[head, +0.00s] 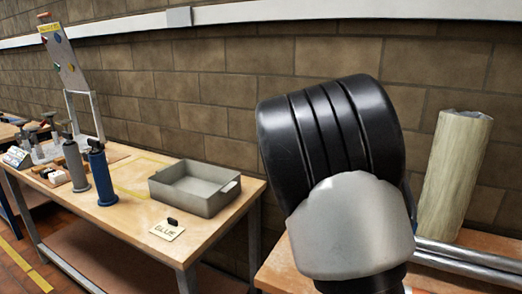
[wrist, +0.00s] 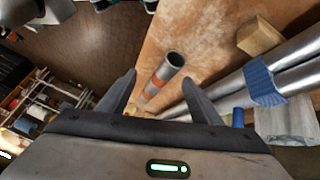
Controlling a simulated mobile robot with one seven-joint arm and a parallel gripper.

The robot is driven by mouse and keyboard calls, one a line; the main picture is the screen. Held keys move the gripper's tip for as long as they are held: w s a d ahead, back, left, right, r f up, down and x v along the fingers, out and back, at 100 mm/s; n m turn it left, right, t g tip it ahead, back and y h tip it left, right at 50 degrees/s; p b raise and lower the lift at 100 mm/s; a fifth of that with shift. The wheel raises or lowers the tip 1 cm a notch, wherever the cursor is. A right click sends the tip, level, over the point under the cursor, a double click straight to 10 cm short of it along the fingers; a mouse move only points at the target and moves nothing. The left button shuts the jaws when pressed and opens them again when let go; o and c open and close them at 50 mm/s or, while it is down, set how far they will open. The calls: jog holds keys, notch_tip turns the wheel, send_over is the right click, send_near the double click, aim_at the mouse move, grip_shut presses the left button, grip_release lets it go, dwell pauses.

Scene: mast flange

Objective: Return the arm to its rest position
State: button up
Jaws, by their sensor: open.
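My gripper (wrist: 159,78) shows in the wrist view, with its two fingers spread apart and open. A grey tube with an orange band (wrist: 172,65) shows in the gap between the fingers, over a wooden surface (wrist: 205,50). The fingers do not close on it, and I cannot tell how far below them it is. In the head view my own black and grey arm fills the middle right and hides part of the right bench. The gripper itself is not seen there.
A grey tray (head: 205,204), a blue cylinder (head: 102,178) and a "BLUE" card (head: 167,232) are on the left bench. A pale upright roll (head: 452,178) and metal pipes (head: 470,262) are at right. Blue tape (wrist: 262,82) wraps pipes near a wooden block (wrist: 259,36).

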jog(key=s+a+r+n+t+y, duration=0.3)
jog(key=s+a+n+t, duration=0.2)
jog(key=s+n, duration=0.3)
jog(key=s+a+r+n+t+y, duration=0.3)
jog(key=s+n, duration=0.4)
jog(key=n, duration=0.5)
jog(key=shift+s+a+r+t, duration=0.4)
jog(key=shift+a+r+t, duration=0.1)
jog(key=shift+a+t, duration=0.55)
notch_tip(320, 180, up, 19)
jog(key=p, duration=1.9)
jog(key=shift+w+r, duration=0.1)
jog(key=shift+r, duration=0.1)
jog(key=shift+c, duration=0.3)
